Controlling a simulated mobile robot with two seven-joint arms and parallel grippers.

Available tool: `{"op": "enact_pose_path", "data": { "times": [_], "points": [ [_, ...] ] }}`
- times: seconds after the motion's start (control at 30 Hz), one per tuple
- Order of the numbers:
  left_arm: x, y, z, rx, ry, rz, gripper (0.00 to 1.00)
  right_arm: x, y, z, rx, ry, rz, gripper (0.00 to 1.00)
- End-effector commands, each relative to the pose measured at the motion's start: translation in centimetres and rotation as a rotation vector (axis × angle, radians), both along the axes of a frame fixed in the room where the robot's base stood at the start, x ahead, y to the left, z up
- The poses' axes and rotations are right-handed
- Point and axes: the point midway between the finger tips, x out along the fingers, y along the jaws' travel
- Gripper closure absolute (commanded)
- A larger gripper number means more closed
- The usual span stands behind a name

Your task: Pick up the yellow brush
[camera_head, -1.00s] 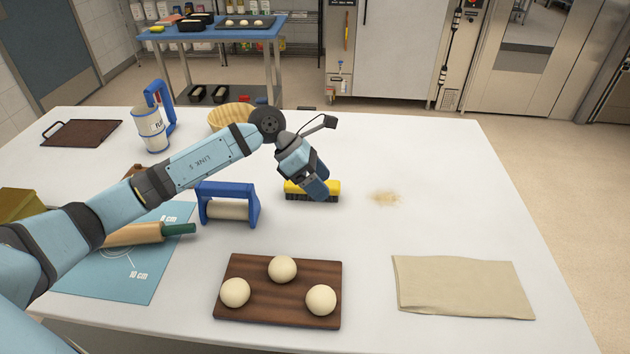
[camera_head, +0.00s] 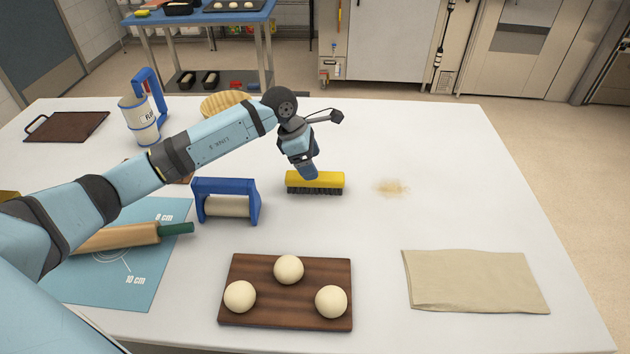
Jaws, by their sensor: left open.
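The yellow brush (camera_head: 326,181) lies on the white table near its middle, yellow block up and dark bristles down. My left gripper (camera_head: 309,175) is open and points down at the left part of the brush's top, overlapping its upper edge in the picture. Its fingertips are partly hidden by the gripper's own body, so I cannot tell whether they touch the block. My right gripper is not in view.
A blue-framed roller (camera_head: 227,201) stands left of the brush. A wooden board (camera_head: 285,314) with dough balls is in front. A folded cloth (camera_head: 475,281) lies front right. A flour patch (camera_head: 391,187) is right of the brush. A basket (camera_head: 224,104) stands behind.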

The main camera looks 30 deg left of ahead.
Motion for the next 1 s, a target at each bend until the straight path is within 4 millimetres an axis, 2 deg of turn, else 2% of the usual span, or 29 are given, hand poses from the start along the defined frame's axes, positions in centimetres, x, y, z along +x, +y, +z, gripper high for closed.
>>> {"op": "enact_pose_path", "data": {
  "times": [0.17,0.5,0.73,0.9,0.97,1.0],
  "points": [
    [0.0,-0.2,-0.9,-0.001,0.002,0.001,0.23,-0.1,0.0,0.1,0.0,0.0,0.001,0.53],
    [0.3,-1.1,-5.3,-0.002,0.002,0.0,0.23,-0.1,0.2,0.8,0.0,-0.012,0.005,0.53],
    [0.4,-1.1,-5.5,0.0,0.0,0.0,0.23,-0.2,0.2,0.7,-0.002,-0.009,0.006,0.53],
    [0.4,-1.1,-5.5,0.0,0.0,0.0,0.62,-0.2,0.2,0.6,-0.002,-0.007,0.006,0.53],
    [0.4,-1.1,-5.5,0.0,0.0,0.0,0.76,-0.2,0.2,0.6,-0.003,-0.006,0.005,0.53],
    [0.4,-1.1,-5.5,0.0,0.0,0.0,0.79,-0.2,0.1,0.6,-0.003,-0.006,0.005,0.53]
  ]
}}
